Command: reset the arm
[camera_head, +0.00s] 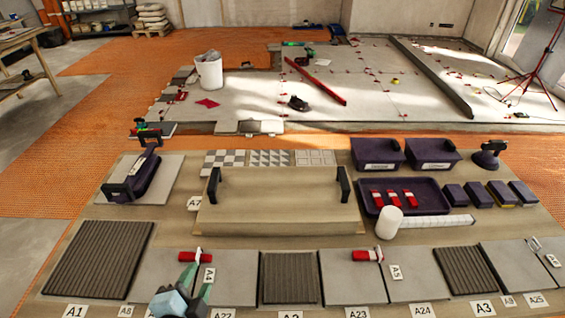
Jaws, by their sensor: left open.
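My left gripper (197,279) shows at the bottom of the head view, left of centre. Its green fingers are spread and nothing shows between them. It is over a grey tile (235,280) on the work board, close to the A4 label (208,274). A red levelling piece (196,257) lies just above the fingers in the picture, apart from them. Whether the fingertips touch the tile is hard to tell. My right gripper is not in view.
Ribbed dark panels (98,260) and grey tiles line the front. A beige block (280,200) with two black handles stands mid-board. A purple tray (430,212) holds red pieces, beside a white roll (390,222). A purple suction tool (143,178) lies at left.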

